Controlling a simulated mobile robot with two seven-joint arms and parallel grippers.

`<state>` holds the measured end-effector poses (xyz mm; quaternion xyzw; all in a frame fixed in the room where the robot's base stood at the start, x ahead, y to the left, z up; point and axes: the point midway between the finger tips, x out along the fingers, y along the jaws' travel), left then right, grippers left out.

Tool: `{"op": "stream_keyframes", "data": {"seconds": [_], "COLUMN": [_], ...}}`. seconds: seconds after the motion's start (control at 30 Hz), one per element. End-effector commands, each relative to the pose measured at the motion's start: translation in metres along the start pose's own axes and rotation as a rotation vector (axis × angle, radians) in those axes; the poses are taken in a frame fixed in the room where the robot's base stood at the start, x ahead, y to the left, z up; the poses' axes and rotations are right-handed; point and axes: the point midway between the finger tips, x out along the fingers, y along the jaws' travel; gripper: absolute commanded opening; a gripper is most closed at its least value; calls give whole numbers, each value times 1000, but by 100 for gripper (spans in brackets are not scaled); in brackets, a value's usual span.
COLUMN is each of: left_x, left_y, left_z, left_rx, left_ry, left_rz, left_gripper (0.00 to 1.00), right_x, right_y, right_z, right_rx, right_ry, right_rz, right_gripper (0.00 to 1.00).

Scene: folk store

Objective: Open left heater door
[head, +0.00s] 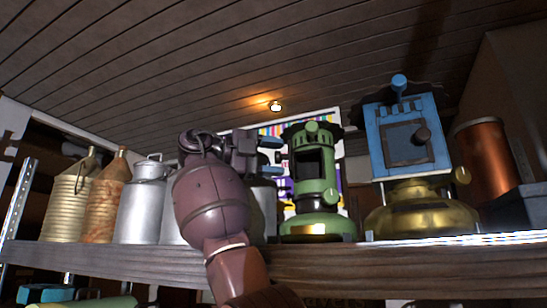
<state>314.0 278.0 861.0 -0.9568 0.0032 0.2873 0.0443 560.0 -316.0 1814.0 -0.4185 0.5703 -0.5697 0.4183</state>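A green heater (330,192) stands upright on the wooden shelf, with a dark square front (308,164) and a small round knob low on its right side. A blue heater (376,148) on a brass base stands to its right, its framed front door (408,143) flat against the body. My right gripper (271,157) is raised just left of the green heater, its fingertips apart with nothing seen between them. I cannot tell whether it touches the heater. My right forearm hides part of the shelf. My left gripper is not in view.
Metal cans (141,207) and brown and cream jugs (106,196) stand on the shelf (400,268) to the left. A copper cylinder (487,160) stands at the right. A lamp (275,106) glows on the plank ceiling. Blue and green items lie below the shelf at lower left.

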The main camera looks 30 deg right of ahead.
Motion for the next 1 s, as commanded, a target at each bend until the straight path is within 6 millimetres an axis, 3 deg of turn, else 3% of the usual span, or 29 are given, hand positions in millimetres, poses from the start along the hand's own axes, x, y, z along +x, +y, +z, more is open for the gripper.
{"op": "stream_keyframes", "data": {"seconds": [0.37,0.7,0.9,1.0], "left_x": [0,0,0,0], "left_y": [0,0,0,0], "left_z": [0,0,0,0], "left_rx": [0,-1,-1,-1], "left_ry": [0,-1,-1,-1], "left_rz": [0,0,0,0], "left_gripper": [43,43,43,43], "right_x": [-8,-59,-83,-85], "right_y": [-1,-1,-1,-2], "right_z": [0,0,-1,0], "right_rx": [0,-2,-2,-2], "right_ry": [-2,-2,-1,5], "right_rz": [0,-2,-2,10], "right_gripper": [55,55,55,55]}}
